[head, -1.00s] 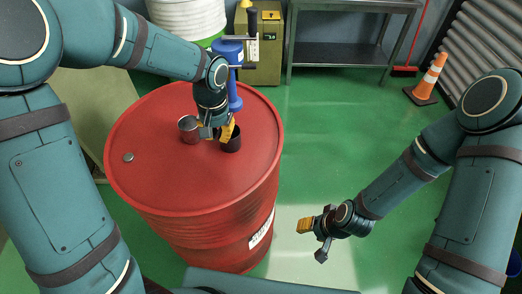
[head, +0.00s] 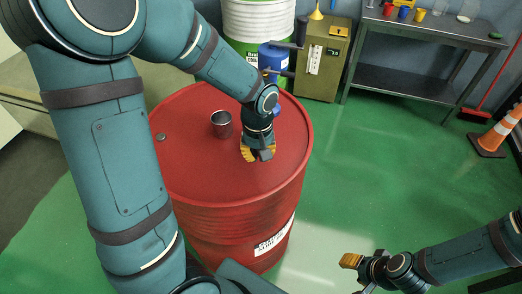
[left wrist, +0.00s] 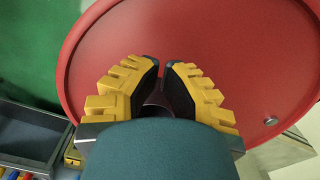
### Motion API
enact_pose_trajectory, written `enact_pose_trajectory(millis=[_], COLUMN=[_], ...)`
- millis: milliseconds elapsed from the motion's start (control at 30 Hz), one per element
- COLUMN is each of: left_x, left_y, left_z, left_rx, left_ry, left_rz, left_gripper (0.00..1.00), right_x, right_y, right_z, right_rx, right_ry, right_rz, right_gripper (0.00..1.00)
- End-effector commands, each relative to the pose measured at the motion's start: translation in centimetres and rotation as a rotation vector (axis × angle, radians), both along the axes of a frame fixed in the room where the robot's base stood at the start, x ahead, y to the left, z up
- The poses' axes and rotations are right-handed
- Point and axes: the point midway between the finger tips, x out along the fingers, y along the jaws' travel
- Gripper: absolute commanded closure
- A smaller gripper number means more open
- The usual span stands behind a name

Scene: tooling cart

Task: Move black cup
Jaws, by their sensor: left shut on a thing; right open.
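My left gripper (head: 258,153) is low over the red barrel's top (head: 195,165), right of a grey metal cup (head: 221,124). It is shut on the black cup. In the head view the gripper and wrist hide the cup almost wholly. In the left wrist view a dark piece of the black cup (left wrist: 157,97) shows between the yellow-backed fingers of the left gripper (left wrist: 163,68). I cannot tell whether the cup touches the barrel. The metal cup stands upright, apart from the gripper. My right gripper (head: 362,270) is open and empty, over the floor at the bottom.
A small round cap (head: 160,137) sits on the barrel's left part. Behind stand a white and green drum (head: 258,25), a blue container (head: 272,60) and an olive cabinet (head: 322,60). A metal bench (head: 430,30) and orange cone (head: 497,135) are to the right. The barrel's front top is clear.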

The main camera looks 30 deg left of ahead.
Motion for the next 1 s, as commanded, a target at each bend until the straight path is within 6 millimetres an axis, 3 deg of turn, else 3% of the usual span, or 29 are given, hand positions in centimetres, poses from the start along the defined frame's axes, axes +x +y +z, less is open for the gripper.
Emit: enact_pose_trajectory(millis=[33,333,600,1000], left_x=[-0.1,-0.1,2.8,3.4], left_y=[0.0,0.0,1.9,2.2], left_z=[-1.4,-7.2,-6.9,-6.8], left_rx=[0.001,0.000,0.001,0.001], left_ry=[0.006,0.005,0.000,-0.001], left_rz=[0.000,-0.001,0.002,-0.002], left_gripper=[1.00,1.00,1.00,1.00], right_x=[0.0,0.3,0.3,0.3], right_y=[0.0,0.0,-0.1,-0.1], right_z=[-0.5,-2.1,-2.1,-2.1], right_rx=[0.000,-0.001,-0.002,-0.002], right_ry=[0.000,-0.006,-0.007,-0.008], right_rz=[0.000,-0.001,-0.002,-0.002], right_gripper=[0.53,0.53,0.53,0.53])
